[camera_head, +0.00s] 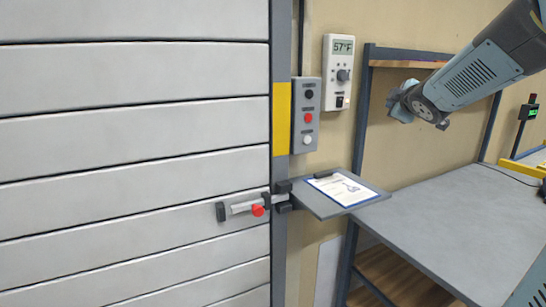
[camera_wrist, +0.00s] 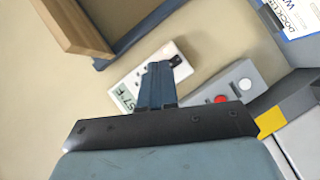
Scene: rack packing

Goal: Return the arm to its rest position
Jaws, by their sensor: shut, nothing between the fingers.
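My gripper (camera_head: 397,104) is raised at the upper right in the head view, at the end of my grey-blue arm. It is in the air above the grey bench (camera_head: 450,205), apart from everything around it. In the wrist view its blue fingers (camera_wrist: 157,85) are together with nothing between them. They appear in front of the white thermostat (camera_wrist: 150,77) on the beige wall, covering part of it. The thermostat also shows in the head view (camera_head: 337,73), reading 57°F.
A control box (camera_head: 305,115) with several buttons hangs beside the grey slatted door (camera_head: 130,130). The door has a latch with a red knob (camera_head: 258,210). A clipboard (camera_head: 342,187) lies on a small shelf. A wooden shelf (camera_head: 408,64) is behind my arm. The visible bench middle is clear.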

